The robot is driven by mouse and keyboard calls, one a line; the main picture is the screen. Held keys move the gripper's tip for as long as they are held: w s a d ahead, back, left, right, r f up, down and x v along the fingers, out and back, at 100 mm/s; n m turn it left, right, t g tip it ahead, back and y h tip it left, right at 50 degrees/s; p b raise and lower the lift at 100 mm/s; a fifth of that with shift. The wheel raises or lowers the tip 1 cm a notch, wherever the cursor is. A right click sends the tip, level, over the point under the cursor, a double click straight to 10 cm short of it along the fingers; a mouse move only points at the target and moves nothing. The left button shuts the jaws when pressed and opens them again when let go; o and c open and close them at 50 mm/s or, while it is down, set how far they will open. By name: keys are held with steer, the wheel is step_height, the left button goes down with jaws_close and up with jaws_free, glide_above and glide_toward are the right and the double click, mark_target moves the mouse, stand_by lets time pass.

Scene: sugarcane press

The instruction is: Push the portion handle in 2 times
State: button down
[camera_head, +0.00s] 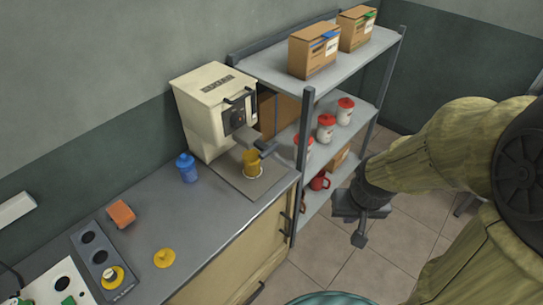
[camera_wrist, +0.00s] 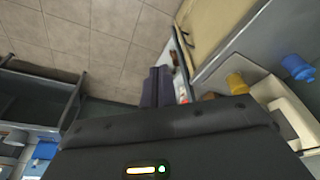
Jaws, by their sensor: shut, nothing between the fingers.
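The cream press machine (camera_head: 203,108) stands on the counter against the wall. A dark bar (camera_head: 238,96) is on its upper front. A grey part with a dark grip (camera_head: 266,149) sticks out lower down, above a yellow cup (camera_head: 253,163); I take this to be the portion handle, but its details are too small to tell. My gripper (camera_head: 359,238) hangs over the floor, right of the counter and shelf, well apart from the machine. In the wrist view its dark fingers (camera_wrist: 157,85) are together and empty. The machine (camera_wrist: 292,112) and yellow cup (camera_wrist: 237,84) show there at right.
A metal shelf rack (camera_head: 305,93) with boxes, red-lidded jars and a red mug stands beside the machine. A blue bottle (camera_head: 187,168), orange block (camera_head: 121,213), yellow lid (camera_head: 164,257) and grey tray (camera_head: 88,238) are on the counter. Open floor (camera_head: 325,250) lies in front.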

steer(key=w+a+f+m+g+y+b, duration=0.25)
steer(key=a+f+m+y, duration=0.35)
steer(key=a+m+y, duration=0.55)
steer(key=w+d+m+t, duration=0.2)
steer(key=w+m+t, duration=0.3)
steer(key=w+m, duration=0.2)
steer(key=w+d+m+t, duration=0.3)
steer(key=w+m+t, duration=0.1)
steer(key=w+m, duration=0.3)
steer(key=shift+w+f+t+y, duration=0.25)
steer(key=shift+w+t+y, duration=0.15)
steer(key=shift+w, duration=0.75)
